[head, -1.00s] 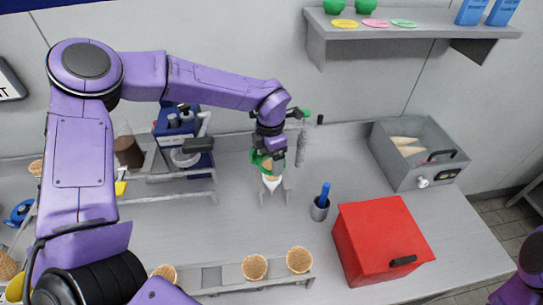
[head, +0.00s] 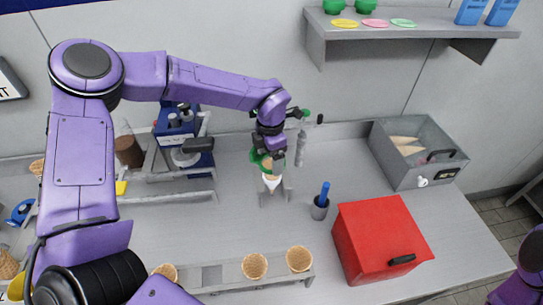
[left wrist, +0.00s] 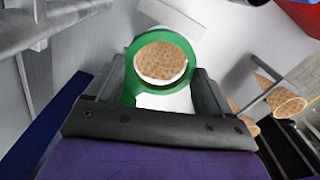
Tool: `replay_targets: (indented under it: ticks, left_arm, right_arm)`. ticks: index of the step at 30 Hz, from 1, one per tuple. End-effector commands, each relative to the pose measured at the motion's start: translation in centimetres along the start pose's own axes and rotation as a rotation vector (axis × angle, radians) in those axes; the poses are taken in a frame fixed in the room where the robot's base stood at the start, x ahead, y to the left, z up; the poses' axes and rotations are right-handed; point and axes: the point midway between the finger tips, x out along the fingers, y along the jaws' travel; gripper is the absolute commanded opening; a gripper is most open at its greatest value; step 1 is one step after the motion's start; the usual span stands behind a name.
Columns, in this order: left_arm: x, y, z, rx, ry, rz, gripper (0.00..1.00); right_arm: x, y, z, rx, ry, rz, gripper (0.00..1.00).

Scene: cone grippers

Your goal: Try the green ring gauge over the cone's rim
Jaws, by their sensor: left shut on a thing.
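The green ring gauge (head: 256,158) is in my left gripper (head: 268,154), which is shut on it. It also shows in the left wrist view (left wrist: 191,50), between the dark fingers. The cone (left wrist: 160,60) shows its waffle top inside the ring's opening there, with a white sleeve below. In the head view the white-sleeved cone (head: 271,183) points down, just under the gripper, at a small grey stand (head: 287,190). The gripper partly hides its rim, so I cannot tell whether the ring is around the rim or just above it. My right gripper is out of view.
A front rack (head: 215,278) holds several waffle cones. A blue-handled tool stands in a grey cup (head: 319,209). A red box (head: 378,240) and a grey bin (head: 425,170) with cones stand to the right. The counter between rack and stand is clear.

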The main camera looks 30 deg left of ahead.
Motion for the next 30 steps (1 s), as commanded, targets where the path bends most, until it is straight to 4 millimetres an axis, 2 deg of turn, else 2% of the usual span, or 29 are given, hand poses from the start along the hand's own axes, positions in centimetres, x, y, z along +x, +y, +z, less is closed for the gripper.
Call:
replay_targets:
  ticks: [15, 30]
  left_arm:
    - [0.8, 0.0, 0.0, 0.0, 0.0, 0.0, 0.52]
    - [-0.1, 0.0, 0.0, 0.0, 0.001, -0.001, 0.52]
  right_arm:
    - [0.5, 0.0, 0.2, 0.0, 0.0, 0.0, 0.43]
    - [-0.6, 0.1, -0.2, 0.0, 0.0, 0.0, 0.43]
